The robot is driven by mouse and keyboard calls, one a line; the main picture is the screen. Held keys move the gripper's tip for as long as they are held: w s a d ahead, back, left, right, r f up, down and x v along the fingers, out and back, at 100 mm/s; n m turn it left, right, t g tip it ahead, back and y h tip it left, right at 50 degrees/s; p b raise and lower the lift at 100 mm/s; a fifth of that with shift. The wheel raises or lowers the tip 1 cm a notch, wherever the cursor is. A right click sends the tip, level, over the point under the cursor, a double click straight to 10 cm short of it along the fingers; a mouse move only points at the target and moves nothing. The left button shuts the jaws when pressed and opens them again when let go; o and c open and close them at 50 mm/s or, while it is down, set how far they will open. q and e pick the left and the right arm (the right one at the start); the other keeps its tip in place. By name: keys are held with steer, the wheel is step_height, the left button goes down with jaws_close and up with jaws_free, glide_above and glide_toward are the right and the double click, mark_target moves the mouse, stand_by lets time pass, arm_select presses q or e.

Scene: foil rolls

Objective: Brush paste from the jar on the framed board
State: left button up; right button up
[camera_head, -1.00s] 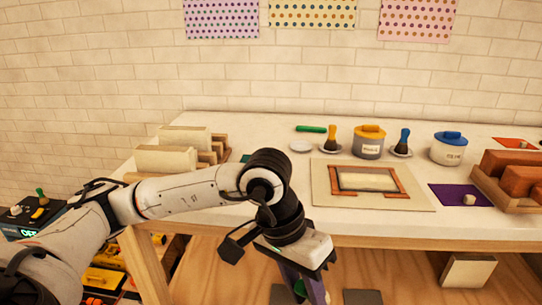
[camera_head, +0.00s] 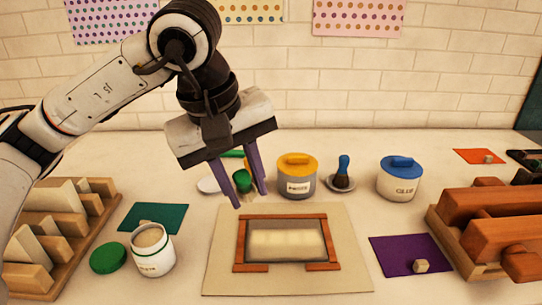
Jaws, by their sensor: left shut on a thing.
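My left gripper (camera_head: 250,200) hangs above the back left of the framed board, shut on a green-topped brush (camera_head: 243,180). The brush's tip is hard to make out against the things behind it. The framed board (camera_head: 222,270) lies flat at the table's middle, with a reddish-brown frame (camera_head: 240,245) around a pale panel (camera_head: 280,243). An open white jar with green trim (camera_head: 152,262) stands at the front left, pale paste showing inside. A green lid (camera_head: 108,258) lies left of it. My right gripper is out of view.
A yellow-lidded jar (camera_head: 297,180), a blue-handled brush (camera_head: 342,170) on a dish and a blue-lidded jar (camera_head: 399,180) stand behind the board. Wooden racks flank the table, left (camera_head: 75,250) and right (camera_head: 455,255). A purple mat (camera_head: 395,255) bears a small block.

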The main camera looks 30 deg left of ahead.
mark_target(242, 197)
arm_select(q)
steer(key=shift+w+a+r, duration=0.1)
steer(key=shift+w+r, duration=0.1)
steer(key=shift+w, duration=0.05)
steer(key=shift+s+f+b, duration=0.2)
steer(key=shift+f+b, duration=0.25)
steer(key=shift+f, duration=0.05)
step_height(242, 197, down, 4)
steer(key=b, duration=0.2)
steer(key=shift+r+b, duration=0.1)
steer(key=shift+b, duration=0.2)
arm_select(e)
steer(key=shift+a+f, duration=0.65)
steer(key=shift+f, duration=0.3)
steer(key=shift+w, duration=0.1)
